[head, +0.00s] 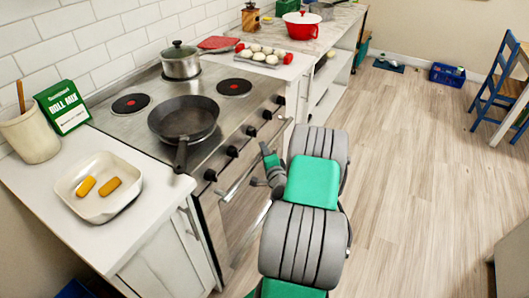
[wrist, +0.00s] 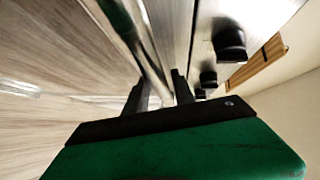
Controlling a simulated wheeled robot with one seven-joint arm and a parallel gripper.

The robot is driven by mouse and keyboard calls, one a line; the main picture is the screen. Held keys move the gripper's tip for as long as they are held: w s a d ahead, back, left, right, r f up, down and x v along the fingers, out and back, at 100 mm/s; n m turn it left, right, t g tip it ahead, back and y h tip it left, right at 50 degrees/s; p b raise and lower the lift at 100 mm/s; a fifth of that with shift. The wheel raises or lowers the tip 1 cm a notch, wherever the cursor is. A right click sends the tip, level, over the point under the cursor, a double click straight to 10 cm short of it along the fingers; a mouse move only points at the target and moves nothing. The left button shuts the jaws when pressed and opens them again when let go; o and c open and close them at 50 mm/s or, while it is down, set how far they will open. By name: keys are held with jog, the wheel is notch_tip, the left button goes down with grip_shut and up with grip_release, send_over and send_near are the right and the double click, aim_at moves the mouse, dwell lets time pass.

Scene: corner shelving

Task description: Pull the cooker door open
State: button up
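The cooker (head: 205,85) is a steel unit with a black-ringed hob and a row of dark knobs along its front. Its door (head: 240,212) is below the knobs and looks shut or nearly so; my arm hides part of it. A steel bar handle (head: 236,184) runs along the door's top. My gripper (head: 262,180) is at the handle, partly hidden by my arm in the head view. In the wrist view, my gripper's two dark fingers (wrist: 160,90) are spread apart, with the bright handle bar (wrist: 152,55) running between them. Firm contact is not visible.
A frying pan (head: 184,120) sits on the hob, its handle pointing over the front edge. A steel pot (head: 181,62) stands behind. A white dish (head: 98,188) is on the left counter. Wood floor (head: 410,190) to the right is clear. A blue chair (head: 495,85) stands far right.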

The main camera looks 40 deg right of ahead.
grip_shut()
dwell(1.1)
